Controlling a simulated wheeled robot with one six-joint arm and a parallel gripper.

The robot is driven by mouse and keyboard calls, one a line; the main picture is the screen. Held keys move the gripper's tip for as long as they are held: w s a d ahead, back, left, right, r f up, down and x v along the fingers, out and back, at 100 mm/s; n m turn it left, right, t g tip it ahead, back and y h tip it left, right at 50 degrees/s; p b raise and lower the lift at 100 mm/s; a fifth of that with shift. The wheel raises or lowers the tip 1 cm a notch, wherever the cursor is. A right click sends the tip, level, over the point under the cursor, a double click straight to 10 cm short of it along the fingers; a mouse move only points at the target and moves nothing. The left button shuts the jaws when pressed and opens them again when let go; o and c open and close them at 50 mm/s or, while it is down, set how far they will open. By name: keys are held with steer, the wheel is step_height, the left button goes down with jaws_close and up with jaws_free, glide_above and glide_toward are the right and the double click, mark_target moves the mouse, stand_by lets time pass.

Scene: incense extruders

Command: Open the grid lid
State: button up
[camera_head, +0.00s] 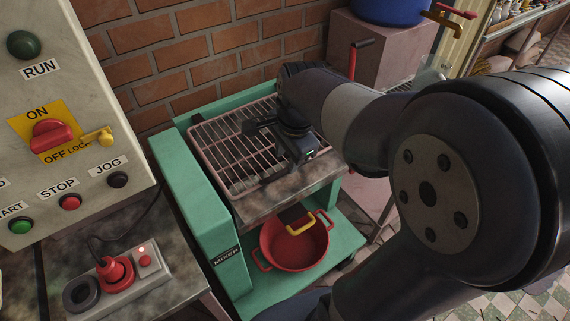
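The grid lid (222,152) is a pale pinkish wire grate lying flat, closed over the top of the green mixer (195,185). Dark space shows between its bars. My gripper (262,154) is over the right part of the grid, with dark finger parts close above the bars. My arm reaches in from the right and hides the grid's right side. A worn metal ledge (262,203) runs along the grid's front edge.
A red pot (283,257) sits on the mixer's lower shelf, below a yellow handle (301,228). A control panel (60,95) stands close on the left, above a switch box (120,285). A brick wall (175,55) is behind. A blue container (385,10) stands back right.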

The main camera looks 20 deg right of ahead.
mark_target(284, 170)
steer(key=shift+w+a+f, duration=0.1)
steer(key=shift+w+f, duration=0.1)
steer(key=shift+f, duration=0.9)
steer(key=shift+w+a+f, duration=0.1)
steer(key=shift+w+f, duration=0.1)
steer(key=shift+f, duration=0.85)
steer(key=shift+c, duration=0.3)
jaws_close()
